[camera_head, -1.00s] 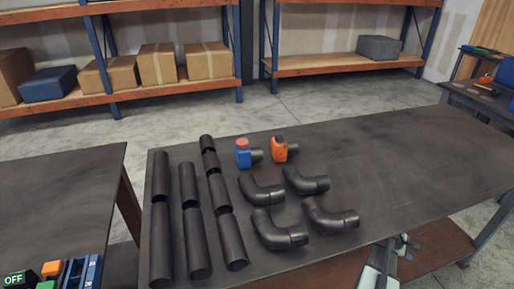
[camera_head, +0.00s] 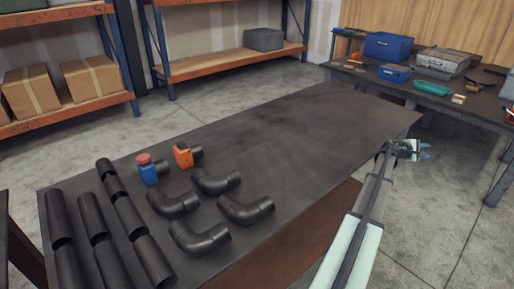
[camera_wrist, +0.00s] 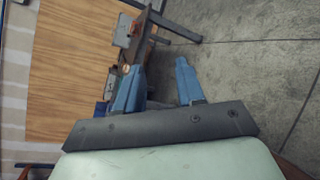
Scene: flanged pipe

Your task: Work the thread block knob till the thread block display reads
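The thread block knob and the thread block display are not in either view now. My gripper (camera_head: 425,152) is at the right in the head view, out past the right end of the dark table. In the wrist view my gripper (camera_wrist: 158,66) has its two blue fingers apart with nothing between them. It is open and empty, facing a wooden wall panel, floor and a bench.
The dark table (camera_head: 300,125) holds several black pipes (camera_head: 98,232), several black elbows (camera_head: 247,209), a blue fitting with red top (camera_head: 149,173) and an orange fitting (camera_head: 183,156). Its right part is clear. A bench with a blue bin (camera_head: 388,46) stands at the back right.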

